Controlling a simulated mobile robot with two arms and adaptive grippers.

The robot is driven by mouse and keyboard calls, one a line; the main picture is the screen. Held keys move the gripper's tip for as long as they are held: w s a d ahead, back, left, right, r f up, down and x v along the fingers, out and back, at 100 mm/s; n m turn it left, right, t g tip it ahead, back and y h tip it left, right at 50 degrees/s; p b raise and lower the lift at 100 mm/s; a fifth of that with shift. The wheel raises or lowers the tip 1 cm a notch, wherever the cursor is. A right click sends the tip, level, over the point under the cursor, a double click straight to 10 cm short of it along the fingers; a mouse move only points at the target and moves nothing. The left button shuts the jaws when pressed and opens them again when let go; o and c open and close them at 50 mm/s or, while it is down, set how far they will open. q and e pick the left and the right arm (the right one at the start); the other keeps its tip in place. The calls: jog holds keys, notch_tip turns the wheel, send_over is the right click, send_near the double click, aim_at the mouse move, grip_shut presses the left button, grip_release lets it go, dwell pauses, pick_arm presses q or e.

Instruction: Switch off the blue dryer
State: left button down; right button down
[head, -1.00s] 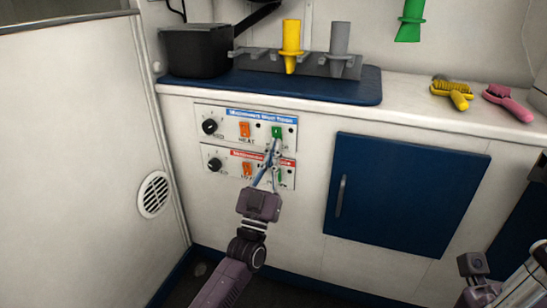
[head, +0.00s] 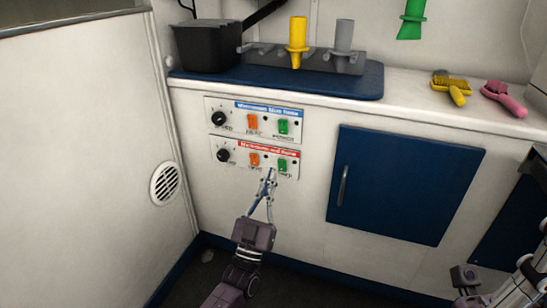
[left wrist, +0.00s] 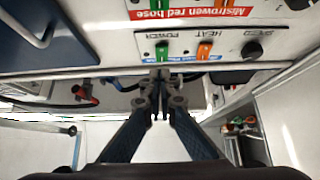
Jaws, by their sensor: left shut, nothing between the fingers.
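The blue-labelled dryer panel (head: 240,123) is the upper of two on the white cabinet front. It has a black speed knob (head: 219,118), an orange heat switch (head: 253,123) and a green power switch (head: 283,127). I cannot tell which way the green switch is tipped. In the left wrist view the panel is upside down, with its green switch (left wrist: 162,50) just beyond my fingers. My left gripper (head: 269,174) is shut and empty, its tips in front of the red-labelled panel's lower edge in the head view.
The red-labelled panel (head: 235,154), with its own green switch (head: 283,165), sits directly below. A blue cabinet door (head: 400,185) is to the right.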

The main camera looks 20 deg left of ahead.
pick_arm(q)
jog(key=shift+s+f, duration=0.8)
jog(key=shift+f, duration=0.35)
